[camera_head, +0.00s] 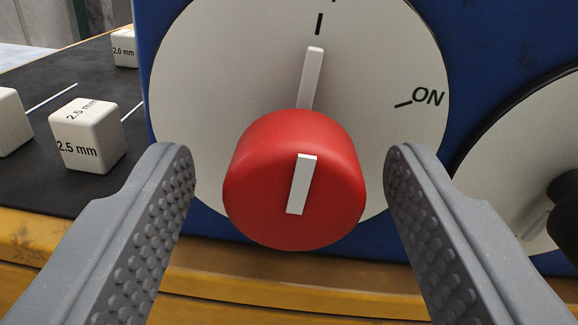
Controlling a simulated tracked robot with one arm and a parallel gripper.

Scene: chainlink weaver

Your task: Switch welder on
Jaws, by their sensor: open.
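The welder (462,60) is a blue box with a white round dial plate (215,80) on its face. A red knob (255,180) sticks out from the plate, with a white mark on its front. Its white pointer (312,72) points up, close to a black tick at the top. The "ON" label (428,97) and its tick are on the right side of the plate. My gripper (290,170) is open, with one grey finger on each side of the red knob. Gaps show between both fingers and the knob.
A second white dial (520,150) with a black knob (565,205) is at the right edge. White cubes marked "2.5 mm" (86,137) and "2.0 mm" (124,48) stand on a black mat (60,185) at left, near thin white rods. A yellow edge (250,285) runs below.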

